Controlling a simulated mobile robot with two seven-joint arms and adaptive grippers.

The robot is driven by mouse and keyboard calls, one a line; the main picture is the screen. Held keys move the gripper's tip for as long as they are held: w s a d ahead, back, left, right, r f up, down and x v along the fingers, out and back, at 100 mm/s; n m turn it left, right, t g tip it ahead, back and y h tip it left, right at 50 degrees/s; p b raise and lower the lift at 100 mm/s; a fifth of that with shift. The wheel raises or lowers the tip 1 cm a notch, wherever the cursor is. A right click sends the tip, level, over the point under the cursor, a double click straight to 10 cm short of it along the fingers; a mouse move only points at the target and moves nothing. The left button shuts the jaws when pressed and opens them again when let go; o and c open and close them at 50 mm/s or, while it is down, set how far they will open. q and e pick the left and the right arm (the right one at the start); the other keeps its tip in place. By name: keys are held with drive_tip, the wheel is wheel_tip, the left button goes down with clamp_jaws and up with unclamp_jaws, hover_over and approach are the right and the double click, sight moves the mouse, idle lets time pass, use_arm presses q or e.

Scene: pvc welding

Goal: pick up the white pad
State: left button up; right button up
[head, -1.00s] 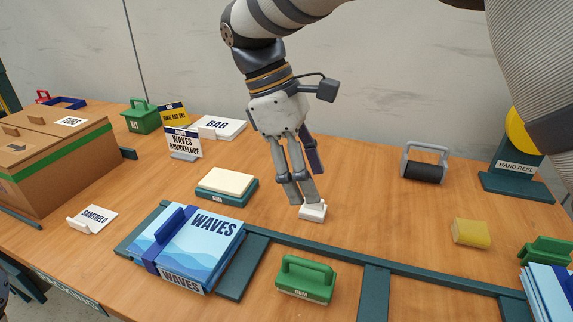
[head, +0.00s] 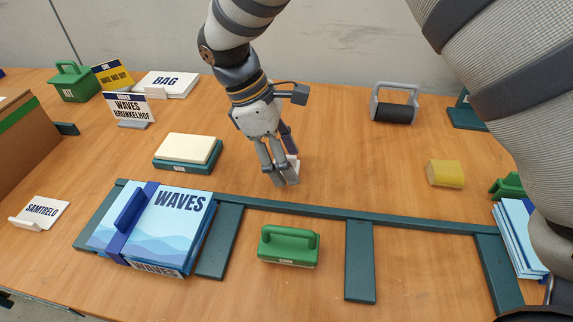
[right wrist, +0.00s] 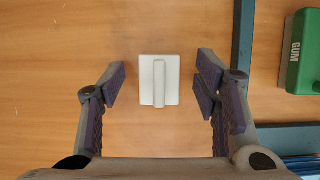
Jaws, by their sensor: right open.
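The white pad (right wrist: 146,92) lies flat on the table in the right wrist view. It is a small white square with a raised bar handle along its middle. In the head view only a bit of the white pad (head: 293,161) shows behind the fingers. My right gripper (head: 284,178) is open and points down over it. In the right wrist view its fingers stand on either side of the pad, with a gap on each side and nothing between them touching it. My left gripper is not in view.
A teal frame rail (head: 300,208) runs in front of the pad. Before it sit a green gum block (head: 289,246) and a blue WAVES pack (head: 165,225). A cream block on a teal base (head: 188,150) stands to the left, a yellow block (head: 445,173) to the right. Bare table surrounds the pad.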

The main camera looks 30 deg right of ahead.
sight(291, 156)
drive_tip(key=c, duration=0.9)
wheel_tip(291, 156, up, 3)
drive_tip(key=shift+w+r, duration=0.1)
drive_tip(key=shift+w, duration=0.05)
drive_tip(key=shift+s+a+r, duration=0.4)
drive_tip(key=shift+a+r, duration=1.25)
drive_tip(key=shift+a, duration=0.65)
drive_tip(key=shift+s+a+r, duration=0.35)
drive_tip(key=shift+a+r, duration=1.25)
drive_tip(key=shift+a, duration=0.75)
drive_tip(key=shift+s+a+r, duration=0.4)
drive_tip(key=shift+a+r, duration=1.25)
drive_tip(key=shift+a, duration=0.65)
drive_tip(key=shift+o, duration=0.2)
